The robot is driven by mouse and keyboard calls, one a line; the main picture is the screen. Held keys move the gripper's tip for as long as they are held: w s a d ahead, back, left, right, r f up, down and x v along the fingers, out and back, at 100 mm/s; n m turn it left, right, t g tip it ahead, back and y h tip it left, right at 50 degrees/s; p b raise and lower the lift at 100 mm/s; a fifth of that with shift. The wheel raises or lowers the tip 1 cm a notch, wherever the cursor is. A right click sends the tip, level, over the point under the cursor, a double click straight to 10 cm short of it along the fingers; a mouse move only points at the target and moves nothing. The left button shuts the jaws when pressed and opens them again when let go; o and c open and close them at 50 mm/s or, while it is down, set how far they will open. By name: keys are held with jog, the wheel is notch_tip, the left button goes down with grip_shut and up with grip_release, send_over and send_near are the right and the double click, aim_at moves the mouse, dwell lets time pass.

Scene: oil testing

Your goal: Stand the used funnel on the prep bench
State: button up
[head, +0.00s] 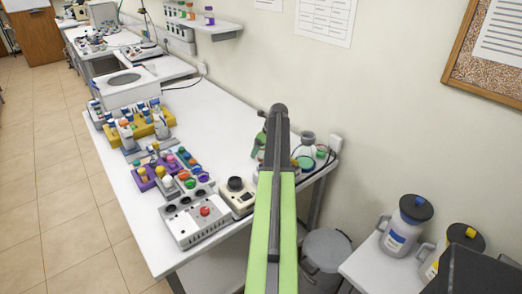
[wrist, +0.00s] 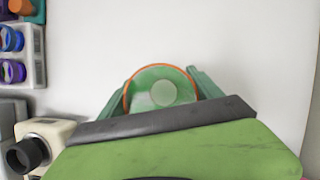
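The funnel (wrist: 160,74), a translucent green cone with an orange rim, shows in the wrist view with its wide mouth toward the camera. A pale disc shows at its centre. My gripper (wrist: 158,85) has its two green fingers against opposite sides of the funnel and appears shut on it. Bare white prep bench (wrist: 262,40) lies behind the funnel; I cannot tell how high the funnel is above it.
Glassware (head: 306,145) stands at the far right end. A yellow rack (head: 151,133) stands farther left. The bench middle is clear.

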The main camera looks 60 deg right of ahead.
jog(key=o, duration=0.3)
jog(key=shift+s+r+p, duration=0.1)
jog(key=shift+r+p, duration=0.5)
jog(key=p+v, duration=0.9)
jog(key=v, duration=0.1)
jog(key=shift+r+p, duration=0.25)
jog(key=shift+p, duration=0.05)
jog(key=shift+s+a+r+p, duration=0.1)
jog(key=shift+s+r+p, duration=0.15)
jog(key=shift+r+p, duration=0.2)
jog(key=shift+f, duration=0.15)
